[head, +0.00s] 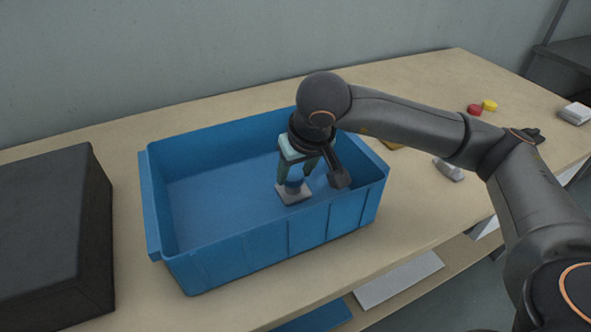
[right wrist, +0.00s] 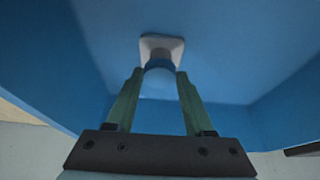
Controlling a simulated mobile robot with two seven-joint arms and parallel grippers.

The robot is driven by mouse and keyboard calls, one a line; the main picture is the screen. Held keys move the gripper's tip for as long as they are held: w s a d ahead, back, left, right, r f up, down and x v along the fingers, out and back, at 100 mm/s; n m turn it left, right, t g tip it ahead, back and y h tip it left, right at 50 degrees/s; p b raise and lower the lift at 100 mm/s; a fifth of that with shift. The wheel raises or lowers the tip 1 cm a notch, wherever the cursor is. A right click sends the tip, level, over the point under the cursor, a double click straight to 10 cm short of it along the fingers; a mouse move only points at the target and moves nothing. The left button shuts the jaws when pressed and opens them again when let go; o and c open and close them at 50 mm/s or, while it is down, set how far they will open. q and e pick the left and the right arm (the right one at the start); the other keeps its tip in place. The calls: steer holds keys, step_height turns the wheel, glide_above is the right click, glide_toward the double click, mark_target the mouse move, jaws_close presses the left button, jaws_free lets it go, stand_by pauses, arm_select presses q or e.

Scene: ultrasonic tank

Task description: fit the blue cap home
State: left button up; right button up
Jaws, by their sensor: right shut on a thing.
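The blue cap (head: 294,184) is between the fingers of my right gripper (head: 294,172), inside the blue tank (head: 220,245) toward its right end. In the right wrist view the cap (right wrist: 160,66) shows between the two green fingertips of the gripper (right wrist: 160,74). A pale fitting with a square base (head: 295,195) is directly below the cap on the tank floor; its base (right wrist: 150,41) also shows in the right wrist view, with a short grey neck meeting the cap. I cannot tell whether the cap is fully seated. My left gripper is out of view.
The tank walls stand close around my right gripper. A dark box (head: 55,240) is left of the tank. Red (head: 474,109) and yellow (head: 489,105) pieces and a grey object (head: 449,170) lie on the bench (head: 420,110) to the right. The tank's left half is empty.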

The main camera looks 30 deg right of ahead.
steer(key=shift+f+b, duration=0.35)
steer(key=shift+f+b, duration=0.1)
steer(key=shift+b, duration=0.4)
stand_by(2.5)
stand_by(0.3)
stand_by(0.4)
steer(key=shift+f+b, duration=0.25)
steer(key=shift+b, duration=0.35)
stand_by(1.7)
steer(key=o, duration=1.4)
steer(key=shift+c, duration=0.2)
